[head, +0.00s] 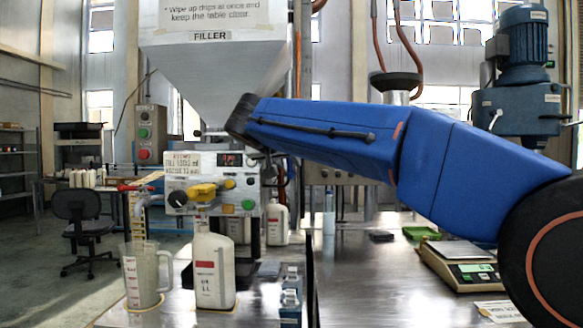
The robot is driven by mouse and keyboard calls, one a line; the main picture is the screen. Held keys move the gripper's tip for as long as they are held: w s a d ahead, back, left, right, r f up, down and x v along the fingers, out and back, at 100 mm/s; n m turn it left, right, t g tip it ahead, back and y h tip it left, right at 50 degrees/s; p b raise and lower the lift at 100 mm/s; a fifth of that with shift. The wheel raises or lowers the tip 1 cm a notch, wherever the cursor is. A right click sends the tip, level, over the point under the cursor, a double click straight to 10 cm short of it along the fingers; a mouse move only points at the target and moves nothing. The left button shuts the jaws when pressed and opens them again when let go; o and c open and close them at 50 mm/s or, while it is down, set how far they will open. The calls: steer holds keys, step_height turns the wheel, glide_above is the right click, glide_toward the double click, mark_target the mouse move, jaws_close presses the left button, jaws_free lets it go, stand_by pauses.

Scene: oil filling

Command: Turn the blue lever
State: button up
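I cannot make out a blue lever in the head view. The filler's control panel (212,181) carries a yellow handle (203,191), a black knob and several coloured buttons. A red-handled tap (135,187) sticks out to its left, above a clear measuring jug (141,275). My blue arm reaches in from the right, and its dark end joint is in front of the filler just above the panel. My gripper is not visible; it is hidden behind the arm or out of view. The arm hides part of the area right of the panel.
A white bottle (213,266) stands beside the jug on the metal table. Small blue-grey items (291,296) sit near the table's middle edge. A blue motor unit (524,80) stands behind my arm.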

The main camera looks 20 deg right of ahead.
steer(key=v, duration=1.1)
steer(key=shift+s, duration=0.2)
steer(key=shift+a+r, duration=0.1)
